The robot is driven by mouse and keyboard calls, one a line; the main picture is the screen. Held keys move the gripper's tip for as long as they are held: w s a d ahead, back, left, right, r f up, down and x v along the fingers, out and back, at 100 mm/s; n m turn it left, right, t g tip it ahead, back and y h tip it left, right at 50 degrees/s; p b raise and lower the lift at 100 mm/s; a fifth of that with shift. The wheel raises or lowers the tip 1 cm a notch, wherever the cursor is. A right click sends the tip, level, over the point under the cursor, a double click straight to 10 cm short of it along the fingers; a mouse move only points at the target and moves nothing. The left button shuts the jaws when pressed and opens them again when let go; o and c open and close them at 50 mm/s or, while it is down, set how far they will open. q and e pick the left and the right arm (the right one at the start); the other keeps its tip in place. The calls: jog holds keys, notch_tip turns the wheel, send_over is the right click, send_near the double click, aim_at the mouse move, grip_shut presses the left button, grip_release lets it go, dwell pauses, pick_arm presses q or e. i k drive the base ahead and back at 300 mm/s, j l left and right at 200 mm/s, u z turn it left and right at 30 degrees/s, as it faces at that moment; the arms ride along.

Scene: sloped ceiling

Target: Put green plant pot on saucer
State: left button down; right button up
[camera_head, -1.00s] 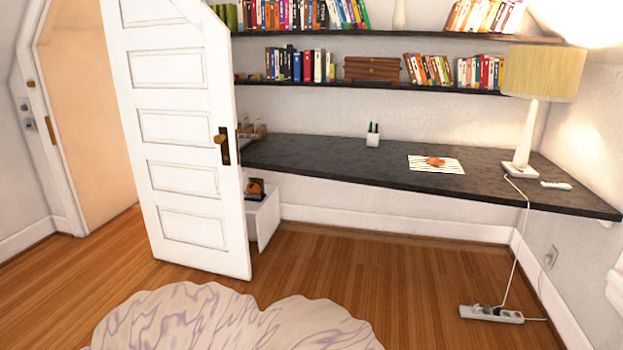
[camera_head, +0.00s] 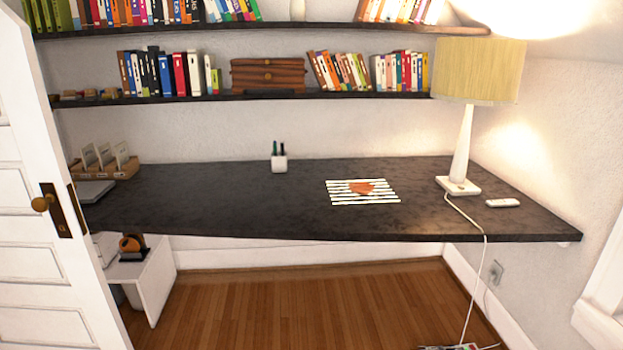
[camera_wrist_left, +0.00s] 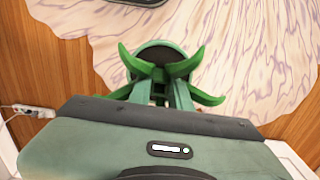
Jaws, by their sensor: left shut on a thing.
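The green plant pot (camera_wrist_left: 160,53) shows in the left wrist view, with dark soil inside and curved green leaves spreading around it. My left gripper (camera_wrist_left: 160,92) is shut on it, and the leaves partly cover the fingers. The pot is held above the pale, purple-veined rug. Neither gripper shows in the head view. I cannot make out a clear saucer; a flat orange-red thing (camera_head: 361,188) lies on a striped sheet (camera_head: 345,197) on the dark desk (camera_head: 240,205), too small to identify.
A lamp (camera_head: 461,150) and a small white device (camera_head: 503,203) stand at the desk's right. A white pen cup (camera_head: 279,163) is at the back, a wooden organiser (camera_head: 108,168) at the left. The open door (camera_head: 40,240) borders the left side.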

aim_at(361, 189)
jog(key=i+j+z, duration=0.1)
jog(key=i+z, duration=0.35)
jog(key=i+j+z, duration=0.35)
jog(key=i+z, duration=0.15)
jog(key=i, duration=0.15)
jog(key=i+j+z, duration=0.45)
jog(key=i+j, duration=0.05)
